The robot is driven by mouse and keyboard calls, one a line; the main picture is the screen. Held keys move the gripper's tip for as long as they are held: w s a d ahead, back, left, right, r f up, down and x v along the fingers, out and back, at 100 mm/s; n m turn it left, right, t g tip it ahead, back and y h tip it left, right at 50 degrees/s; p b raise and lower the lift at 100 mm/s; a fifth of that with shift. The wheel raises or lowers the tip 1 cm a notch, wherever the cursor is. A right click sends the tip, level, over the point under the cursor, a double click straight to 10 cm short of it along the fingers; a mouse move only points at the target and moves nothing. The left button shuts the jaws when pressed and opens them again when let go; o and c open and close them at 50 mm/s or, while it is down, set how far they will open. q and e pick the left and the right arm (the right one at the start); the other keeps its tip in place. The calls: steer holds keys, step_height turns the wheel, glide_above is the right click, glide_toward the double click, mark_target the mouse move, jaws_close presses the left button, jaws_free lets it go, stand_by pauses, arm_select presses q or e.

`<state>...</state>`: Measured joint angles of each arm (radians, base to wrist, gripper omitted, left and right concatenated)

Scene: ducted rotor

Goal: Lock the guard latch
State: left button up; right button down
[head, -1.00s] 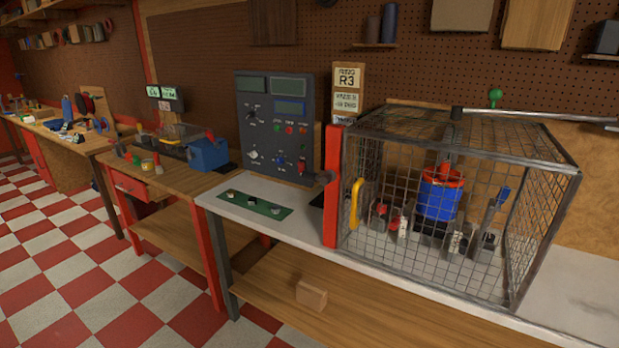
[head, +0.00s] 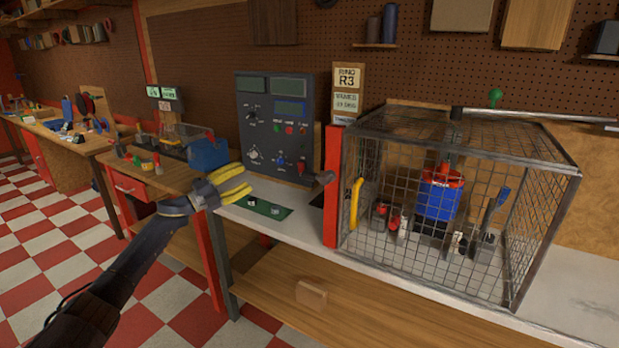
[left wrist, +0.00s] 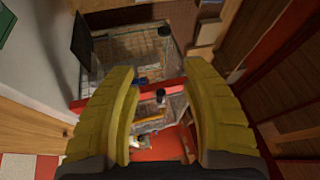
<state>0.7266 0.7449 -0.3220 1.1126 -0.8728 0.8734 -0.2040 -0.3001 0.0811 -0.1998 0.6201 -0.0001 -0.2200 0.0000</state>
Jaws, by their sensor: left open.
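The guard is a wire mesh cage (head: 541,150) with a grey frame, standing on the bench with its mesh front down. A yellow handle (head: 355,203) is on its left front side. A red post (head: 332,190) stands at the cage's left edge. A dark knob (head: 325,177) sticks out by the post; I cannot tell if it is the latch, or whether that is locked. My left gripper (head: 240,182) has yellow fingers, open and empty, left of the post and apart from it. Its fingers also show spread in the left wrist view (left wrist: 158,72). My right gripper is not in view.
A dark control panel (head: 277,128) stands behind the gripper. A green strip (head: 265,207) with small parts lies on the bench below it. Inside the cage is a blue and red rotor unit (head: 438,198). A wooden block (head: 311,294) lies on the lower shelf.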

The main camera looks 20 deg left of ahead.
mark_target(304, 177)
arm_select(q)
steer(key=s+d+m+g+h, duration=0.4)
steer(key=s+d+m+g, duration=0.2)
steer(key=d, duration=0.1)
steer(key=x, duration=1.7)
steer(key=shift+s+d+f, duration=0.1)
steer(key=shift+s+d, duration=0.05)
steer(key=shift+s, duration=0.05)
jaws_close()
